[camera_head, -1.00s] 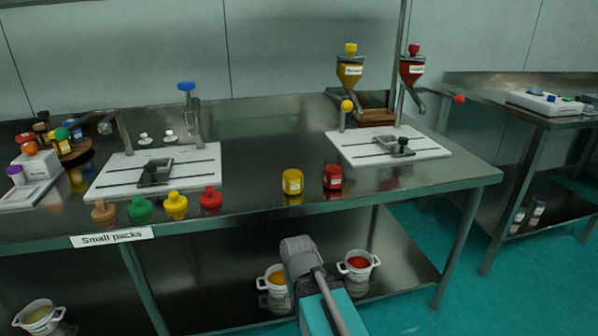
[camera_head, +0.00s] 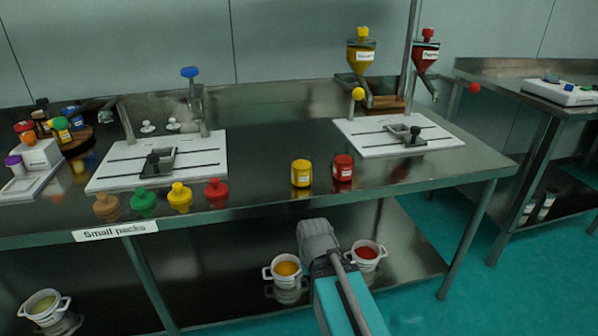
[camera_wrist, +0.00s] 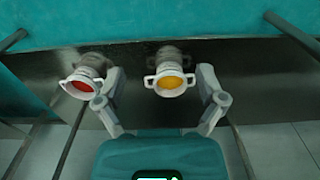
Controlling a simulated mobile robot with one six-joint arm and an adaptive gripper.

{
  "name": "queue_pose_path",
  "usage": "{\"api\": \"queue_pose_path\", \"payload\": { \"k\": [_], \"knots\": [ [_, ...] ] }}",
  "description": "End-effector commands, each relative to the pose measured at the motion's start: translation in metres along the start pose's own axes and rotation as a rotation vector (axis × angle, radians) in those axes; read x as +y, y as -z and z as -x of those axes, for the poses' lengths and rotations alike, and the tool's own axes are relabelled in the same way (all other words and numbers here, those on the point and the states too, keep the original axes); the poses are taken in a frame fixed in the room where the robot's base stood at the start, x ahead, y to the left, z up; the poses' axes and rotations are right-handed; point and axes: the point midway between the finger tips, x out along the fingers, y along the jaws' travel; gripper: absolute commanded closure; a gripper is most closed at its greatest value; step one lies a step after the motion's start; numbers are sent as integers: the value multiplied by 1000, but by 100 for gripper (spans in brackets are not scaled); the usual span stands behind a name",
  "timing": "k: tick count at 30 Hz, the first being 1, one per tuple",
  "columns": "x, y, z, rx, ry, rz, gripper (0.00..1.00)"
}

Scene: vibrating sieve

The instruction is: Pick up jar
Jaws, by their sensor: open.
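A yellow jar (camera_head: 301,173) and a red jar (camera_head: 343,167) stand upright side by side near the front edge of the steel table in the head view. Part of my arm shows below the table's front edge; the head view does not show my fingertips clearly. In the wrist view my gripper (camera_wrist: 162,100) is open with nothing between its fingers. Beyond the fingers are a white two-handled pot with yellow contents (camera_wrist: 170,83) and one with red contents (camera_wrist: 81,86). The two jars are not in the wrist view.
The same yellow pot (camera_head: 286,268) and red pot (camera_head: 367,254) stand on the lower shelf. Several coloured stoppers line the table's front left. White sieve plates (camera_head: 160,163) (camera_head: 399,134) and hopper funnels (camera_head: 361,56) stand behind. The table's front edge lies between my arm and the jars.

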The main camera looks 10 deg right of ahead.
Motion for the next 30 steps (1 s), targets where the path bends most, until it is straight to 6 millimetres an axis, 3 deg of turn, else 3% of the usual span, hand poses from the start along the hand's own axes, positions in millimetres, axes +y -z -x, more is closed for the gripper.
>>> {"api": "queue_pose_path", "payload": {
  "k": [8,30],
  "knots": [
    [0,2,39,5,0,0,0],
    [0,12,183,28,0,0,0]
  ]
}}
